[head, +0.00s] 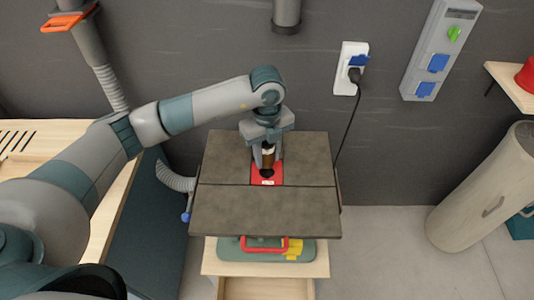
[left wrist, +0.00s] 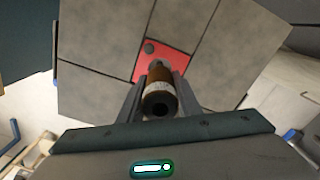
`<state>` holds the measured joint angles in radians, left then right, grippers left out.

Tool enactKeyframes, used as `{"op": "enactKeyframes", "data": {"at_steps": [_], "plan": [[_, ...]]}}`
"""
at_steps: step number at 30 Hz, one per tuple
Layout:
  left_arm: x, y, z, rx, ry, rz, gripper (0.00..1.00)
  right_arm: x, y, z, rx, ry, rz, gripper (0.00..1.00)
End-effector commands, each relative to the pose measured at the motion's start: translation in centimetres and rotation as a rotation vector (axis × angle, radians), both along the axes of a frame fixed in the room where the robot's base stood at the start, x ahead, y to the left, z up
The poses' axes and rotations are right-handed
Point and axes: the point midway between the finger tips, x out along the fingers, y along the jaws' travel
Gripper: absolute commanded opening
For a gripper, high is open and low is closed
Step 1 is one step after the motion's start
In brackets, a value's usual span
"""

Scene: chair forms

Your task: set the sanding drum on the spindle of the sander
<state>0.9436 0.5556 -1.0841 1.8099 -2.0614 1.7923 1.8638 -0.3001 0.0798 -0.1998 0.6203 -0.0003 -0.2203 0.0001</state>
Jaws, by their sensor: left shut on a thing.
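The sander has a dark grey table (head: 265,213) with a red insert (head: 266,174) near its middle, on a green base (head: 262,249). My left gripper (head: 268,146) is above the red insert, pointing down, shut on the brown sanding drum (head: 268,157). The left wrist view shows the drum (left wrist: 159,96) between the two fingers (left wrist: 159,99), with its dark bore facing the camera. The red insert (left wrist: 163,58) lies beyond it. The spindle is not clearly visible; the drum and fingers cover that area. I cannot tell whether the drum touches it. My right gripper is not in view.
A wooden bench (head: 105,215) stands at the left. A grey hose (head: 174,177) is beside the sander table. A cable runs down from the wall socket (head: 351,68) to the table's right. A beige cylinder (head: 485,195) stands at the right, with free floor between.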

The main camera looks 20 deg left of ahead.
Motion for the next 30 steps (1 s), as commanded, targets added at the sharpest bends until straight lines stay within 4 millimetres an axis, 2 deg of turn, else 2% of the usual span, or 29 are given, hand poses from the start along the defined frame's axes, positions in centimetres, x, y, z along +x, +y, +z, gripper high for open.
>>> {"op": "enactKeyframes", "data": {"at_steps": [15, 30], "plan": [[0.0, 0.0, -3.6, 0.0, 0.0, -0.001, 0.07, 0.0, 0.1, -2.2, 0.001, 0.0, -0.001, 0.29], [0.0, 0.0, -4.4, -0.001, 0.001, -0.001, 0.07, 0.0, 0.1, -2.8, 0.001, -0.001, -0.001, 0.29]]}}
